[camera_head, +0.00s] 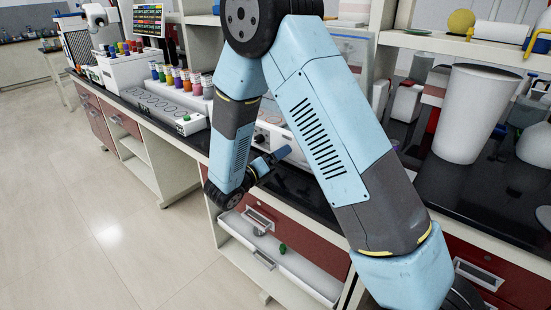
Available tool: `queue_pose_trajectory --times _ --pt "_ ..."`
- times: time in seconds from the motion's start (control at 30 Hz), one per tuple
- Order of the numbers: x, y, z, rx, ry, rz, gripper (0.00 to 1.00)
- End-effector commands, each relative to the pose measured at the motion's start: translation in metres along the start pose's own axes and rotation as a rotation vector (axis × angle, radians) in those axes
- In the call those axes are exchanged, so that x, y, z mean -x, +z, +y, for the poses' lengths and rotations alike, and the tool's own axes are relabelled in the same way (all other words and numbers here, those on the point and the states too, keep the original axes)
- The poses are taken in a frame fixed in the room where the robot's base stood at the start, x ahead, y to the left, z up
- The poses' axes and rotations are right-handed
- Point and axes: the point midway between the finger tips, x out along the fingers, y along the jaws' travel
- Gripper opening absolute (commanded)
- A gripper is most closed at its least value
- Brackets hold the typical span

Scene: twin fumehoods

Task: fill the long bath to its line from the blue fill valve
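My arm crosses the middle of the view, and its far end bends down in front of the bench. The dark wrist joint and a short blue-grey part beside it show at the bench edge. I cannot make out my gripper's fingers, which seem hidden behind my own arm. I cannot pick out the long bath for certain. A white bench unit (281,143) behind my arm is mostly covered, and I cannot tell what it is. I see no part that is clearly the blue fill valve, and no water level or fill line.
A white bucket (470,115) stands at right. The floor (100,220) at left is clear.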

Motion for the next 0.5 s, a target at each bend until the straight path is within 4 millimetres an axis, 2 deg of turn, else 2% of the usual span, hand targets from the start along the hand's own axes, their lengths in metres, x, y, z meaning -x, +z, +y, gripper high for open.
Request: queue_pose_trajectory --times 0.3,0.5 --pt "-0.0019 -0.0001 -0.0001 0.000 -0.001 0.000 0.91" --pt "-0.0019 -0.0001 -0.0001 0.000 -0.001 0.000 0.72"
